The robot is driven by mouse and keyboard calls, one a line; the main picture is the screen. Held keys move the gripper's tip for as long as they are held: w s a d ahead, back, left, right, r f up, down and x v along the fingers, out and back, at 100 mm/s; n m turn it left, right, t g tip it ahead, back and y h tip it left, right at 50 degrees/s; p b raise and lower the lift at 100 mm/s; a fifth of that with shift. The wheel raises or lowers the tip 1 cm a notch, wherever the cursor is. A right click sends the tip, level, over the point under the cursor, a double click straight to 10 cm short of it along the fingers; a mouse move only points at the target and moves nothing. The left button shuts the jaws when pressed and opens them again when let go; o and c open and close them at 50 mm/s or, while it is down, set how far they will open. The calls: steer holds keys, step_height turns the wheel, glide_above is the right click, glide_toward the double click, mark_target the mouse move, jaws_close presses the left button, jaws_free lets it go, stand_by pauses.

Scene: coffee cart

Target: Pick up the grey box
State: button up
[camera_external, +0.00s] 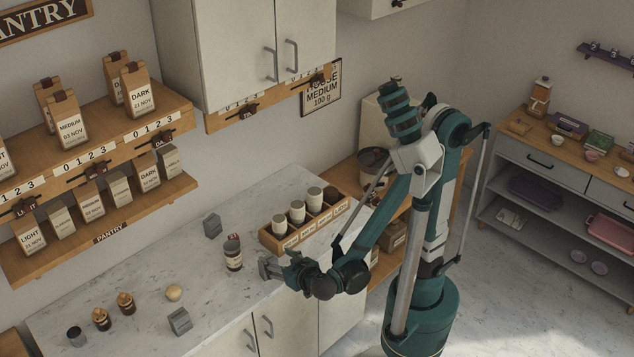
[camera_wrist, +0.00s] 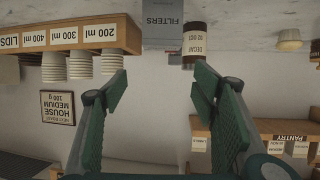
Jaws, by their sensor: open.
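Two small grey boxes stand on the marble counter in the outside view: one (camera_external: 212,226) near the wall, behind the dark jar, and one (camera_external: 180,321) near the front edge. My gripper (camera_external: 266,268) is low over the counter, to the right of the jar, apart from both boxes. In the wrist view, which is upside down, my gripper (camera_wrist: 161,83) is open with nothing between its fingers.
A jar marked DECAF (camera_wrist: 193,42), also in the outside view (camera_external: 233,257), stands close to my gripper. A wooden cup holder (camera_external: 292,238) stands to the right. A pale round object (camera_external: 173,293) and brown-topped jars (camera_external: 126,303) sit at left. Bare counter lies between.

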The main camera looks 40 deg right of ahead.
mark_target(268, 259)
steer(key=shift+f, duration=2)
steer(key=shift+w, duration=0.1)
steer(key=shift+b+x, duration=0.3)
steer(key=shift+x, duration=0.9)
steer(key=shift+w+f, duration=0.1)
steer(key=shift+b+x, duration=0.85)
steer(key=shift+x, duration=1.65)
steer(key=shift+a, duration=0.15)
steer(key=shift+c, duration=0.5)
steer(key=c, duration=0.9)
